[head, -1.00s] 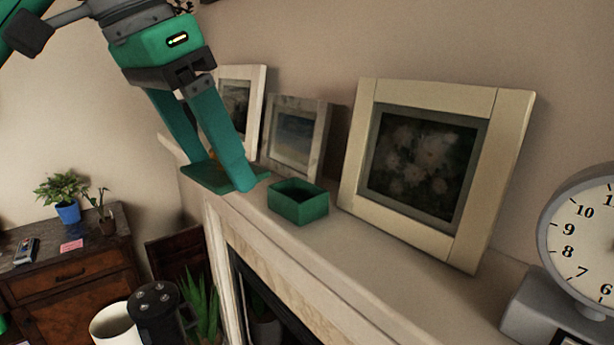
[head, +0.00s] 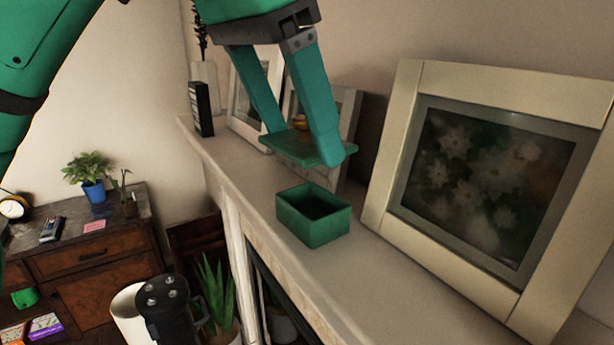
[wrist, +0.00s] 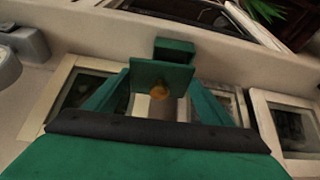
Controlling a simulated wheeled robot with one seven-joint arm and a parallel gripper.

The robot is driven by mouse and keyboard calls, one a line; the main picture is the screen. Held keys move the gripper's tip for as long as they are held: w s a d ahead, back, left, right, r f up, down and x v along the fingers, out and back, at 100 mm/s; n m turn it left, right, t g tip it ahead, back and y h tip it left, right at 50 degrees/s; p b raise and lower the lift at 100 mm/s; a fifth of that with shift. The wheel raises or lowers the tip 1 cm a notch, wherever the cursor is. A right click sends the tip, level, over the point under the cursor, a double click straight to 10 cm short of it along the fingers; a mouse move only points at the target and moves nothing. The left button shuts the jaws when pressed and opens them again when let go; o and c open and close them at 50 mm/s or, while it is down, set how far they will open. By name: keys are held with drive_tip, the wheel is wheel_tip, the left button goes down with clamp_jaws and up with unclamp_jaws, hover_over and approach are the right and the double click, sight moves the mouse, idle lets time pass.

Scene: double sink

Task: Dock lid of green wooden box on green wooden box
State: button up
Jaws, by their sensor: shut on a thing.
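The green wooden box (head: 312,228) sits open-topped on the mantel ledge. In the wrist view the lid (wrist: 150,72) is between my fingertips (wrist: 160,92), with the knob (wrist: 159,94) facing the camera. The box (wrist: 174,50) shows just beyond the lid and is partly covered by it.
Framed pictures lean on the wall behind, the large white frame (head: 480,180) close to the box's right. A black upright object (head: 201,109) stands at the ledge's far end. The ledge (head: 225,165) is clear left of the box. A plant (head: 215,295) stands below.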

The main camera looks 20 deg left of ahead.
sight(297, 134)
drive_tip(key=w+f, duration=0.3)
drive_tip(key=f, duration=0.1)
drive_tip(key=shift+w+a+f, duration=0.15)
drive_tip(key=shift+w+f, duration=0.2)
drive_tip(key=f, duration=0.3)
drive_tip(key=shift+w+a, duration=0.1)
drive_tip(key=shift+w, duration=0.2)
drive_tip(key=shift+f, duration=0.4)
drive_tip(key=shift+f, duration=0.15)
drive_tip(key=o, duration=1)
drive_tip(key=shift+o, duration=0.2)
drive_tip(key=v, duration=1.2)
